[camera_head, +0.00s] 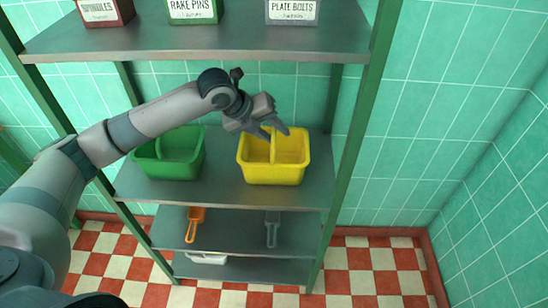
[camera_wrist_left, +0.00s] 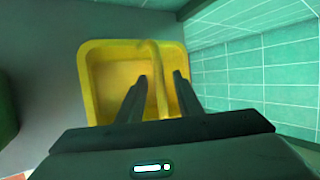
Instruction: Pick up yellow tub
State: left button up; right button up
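The yellow tub (camera_head: 272,172) stands upright on the middle shelf, right of the green tub. It has a divider across its middle. In the left wrist view the yellow tub (camera_wrist_left: 93,88) lies under my left gripper, with its divider (camera_wrist_left: 153,62) between the two fingers. My left gripper (camera_head: 277,134) is open above the tub, its fingers pointing down over the opening, on either side of the divider. Whether the fingers touch the divider I cannot tell; a gap shows on each side in the wrist view. My right gripper is not in view.
A green tub (camera_head: 180,157) stands left of the yellow tub on the middle shelf (camera_head: 222,190). The upper shelf (camera_head: 200,42) with labelled boxes hangs above my arm. A green post (camera_head: 352,130) stands to the right. An orange scoop (camera_head: 195,222) and a grey one (camera_head: 272,230) are lower down.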

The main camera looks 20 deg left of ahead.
pick_arm(q)
grip_shut()
dwell(1.4)
